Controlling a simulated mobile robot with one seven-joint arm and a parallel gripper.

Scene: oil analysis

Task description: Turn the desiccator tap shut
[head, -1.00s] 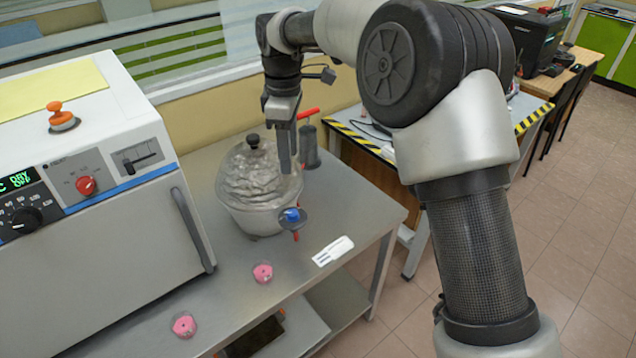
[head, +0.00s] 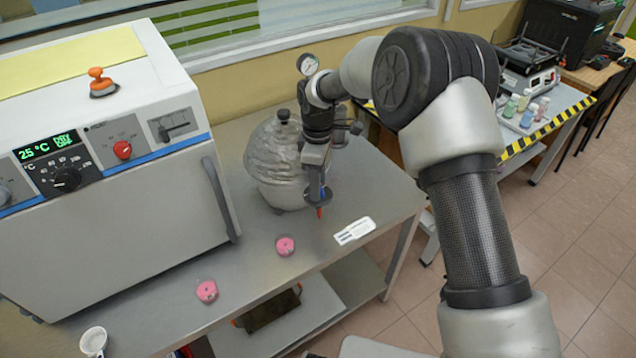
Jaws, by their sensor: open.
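The desiccator (head: 268,165), a rounded vessel with a cloudy, crumpled-looking clear lid and a dark knob on top, stands on the metal bench right of the oven. Its tap (head: 320,212) is on its right front side; only a red tip and a little blue show below my gripper. My gripper (head: 316,192) points down at the tap, with its fingers right over it. The jaws are open, and the fingers hide most of the tap. I cannot tell whether they touch it or which way its handle is turned.
A white oven (head: 120,150) fills the left of the bench. Two pink round items (head: 285,246) and a white label (head: 354,230) lie near the front edge. A round gauge (head: 308,65) shows behind my arm. A striped-edge table (head: 540,130) with small bottles stands at right.

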